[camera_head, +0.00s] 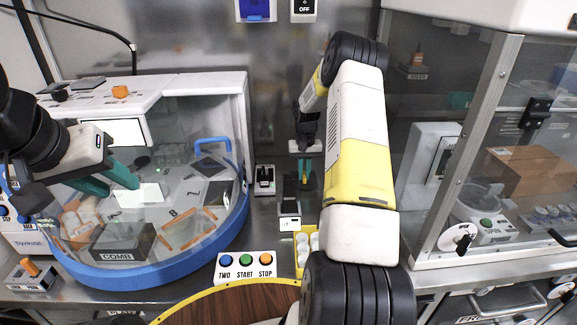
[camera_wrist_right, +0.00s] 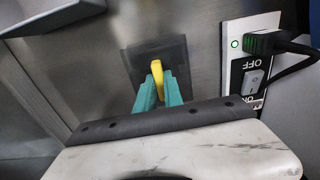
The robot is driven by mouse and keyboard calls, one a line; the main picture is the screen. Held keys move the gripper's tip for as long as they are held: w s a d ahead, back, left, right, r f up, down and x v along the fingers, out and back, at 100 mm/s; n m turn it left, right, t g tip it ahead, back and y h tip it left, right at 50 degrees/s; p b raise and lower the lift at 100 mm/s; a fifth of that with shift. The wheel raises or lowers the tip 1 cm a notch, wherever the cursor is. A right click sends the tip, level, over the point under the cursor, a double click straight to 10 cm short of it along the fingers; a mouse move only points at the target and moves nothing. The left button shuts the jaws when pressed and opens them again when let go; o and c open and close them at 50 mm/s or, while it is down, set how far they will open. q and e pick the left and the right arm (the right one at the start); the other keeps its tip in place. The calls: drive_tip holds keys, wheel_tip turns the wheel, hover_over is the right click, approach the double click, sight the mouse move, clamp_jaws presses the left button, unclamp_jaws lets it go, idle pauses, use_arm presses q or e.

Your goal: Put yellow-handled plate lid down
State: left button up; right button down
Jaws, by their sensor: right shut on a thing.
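The yellow handle of the plate lid (camera_wrist_right: 157,72) stands between the teal fingers of my right gripper (camera_wrist_right: 158,90) in the right wrist view. The gripper is shut on it. A dark, flat, square plate (camera_wrist_right: 175,54) shows behind the handle; I cannot tell whether it touches anything beyond. In the head view, my right gripper (camera_head: 304,172) is small, pointing down near the back wall, with a bit of yellow between its fingers. My left gripper (camera_head: 107,180) is open and empty, with its teal fingers apart in front of the blue-rimmed machine.
The blue-rimmed machine (camera_head: 165,278) with a clear cover fills the left. Small devices (camera_head: 289,208) stand on the steel counter below my right gripper. A button box (camera_head: 246,266) is at the front. A glass cabinet (camera_head: 478,150) stands right. An OFF switch (camera_wrist_right: 254,82) is on the wall.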

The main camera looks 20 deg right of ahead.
drive_tip(key=shift+f, duration=0.6)
drive_tip(key=shift+f, duration=0.15)
drive_tip(key=c, duration=1.5)
unclamp_jaws()
drive_tip(key=shift+o, duration=0.2)
